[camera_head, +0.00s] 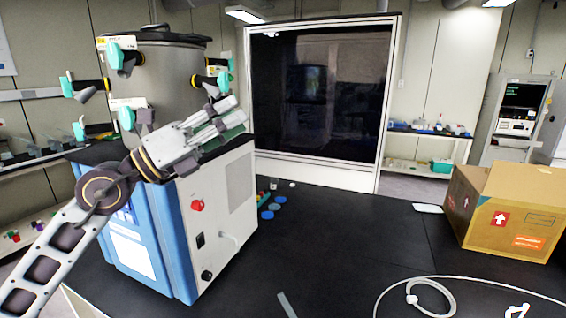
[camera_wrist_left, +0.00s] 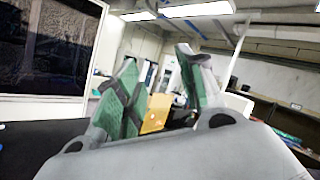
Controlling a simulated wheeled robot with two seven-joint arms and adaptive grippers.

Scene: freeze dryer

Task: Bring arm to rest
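My left gripper (camera_head: 234,110) is raised in front of the freeze dryer's upper part, its arm coming in from the left. In the left wrist view its two green-padded fingers (camera_wrist_left: 163,85) stand apart with nothing between them, so it is open and empty. The freeze dryer (camera_head: 224,200) is a white and blue cabinet with a steel chamber (camera_head: 168,80) on top, fitted with black-and-teal valves. The gripper and forearm hide part of the chamber's base and cabinet top. I cannot tell whether they touch it.
The freeze dryer stands on a black bench (camera_head: 340,240). Blue caps (camera_head: 267,214) lie beside it. A cardboard box (camera_head: 505,210) sits at the right, a white tube (camera_head: 430,285) at the front right. A large dark-glass cabinet (camera_head: 320,100) stands behind. The bench middle is clear.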

